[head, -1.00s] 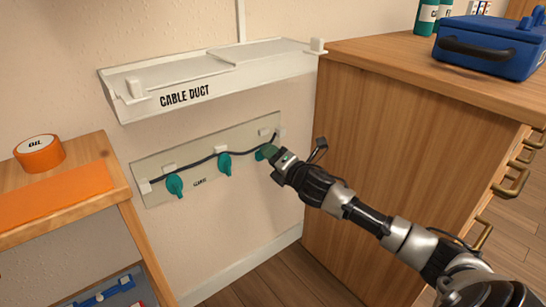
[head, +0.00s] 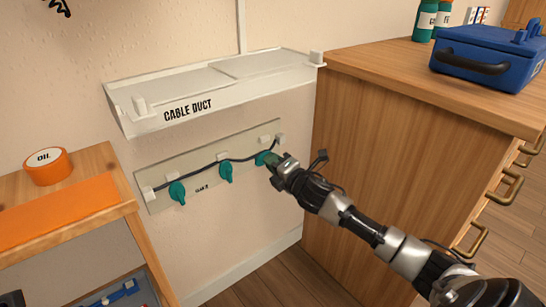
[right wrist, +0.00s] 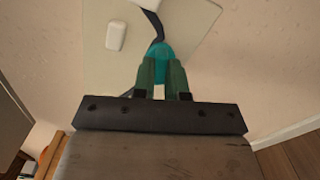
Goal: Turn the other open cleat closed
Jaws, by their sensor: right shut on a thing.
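Three teal cleats sit in a row on a pale wall panel (head: 152,203) under the cable duct, with a dark cable (head: 200,173) running along them. The left cleat (head: 177,192) and middle cleat (head: 226,173) point downward, below the cable. The right cleat (head: 262,158) is partly hidden by my right gripper (head: 273,161). In the right wrist view, the green fingers (right wrist: 162,74) are closed on the teal cleat (right wrist: 161,52), with the cable just above it.
The white cable duct (head: 220,96) juts out above the panel. A wooden cabinet (head: 375,150) with a blue toolbox (head: 488,50) stands close on the right. A wooden shelf (head: 117,211) with an orange roll (head: 47,168) is on the left.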

